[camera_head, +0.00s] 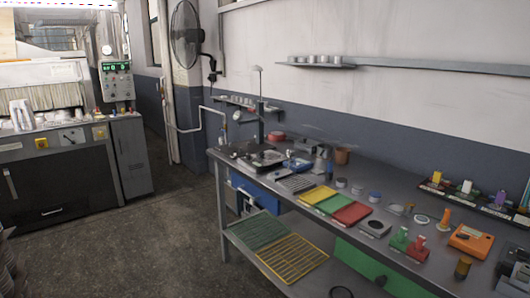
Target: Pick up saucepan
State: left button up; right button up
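I cannot make out a saucepan anywhere in the head view. Neither of my grippers is in view.
A long grey workbench (210,153) runs along the right wall, with small parts, coloured trays (318,195) and an orange device (471,240) on it. Its lower shelf holds a yellow-framed grid (292,259). A dark machine (60,185) stands at left. The floor (160,240) between is clear.

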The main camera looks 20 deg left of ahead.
aim_at(324, 151)
jog(key=u, duration=0.2)
jog(key=j+z, duration=0.1)
jog(key=z, duration=0.4)
jog(key=i+j+z, duration=0.25)
jog(key=j, duration=0.25)
jog(key=j+z, duration=0.2)
jog(key=j, duration=0.3)
jog(key=j+z, duration=0.25)
jog(key=j, duration=0.3)
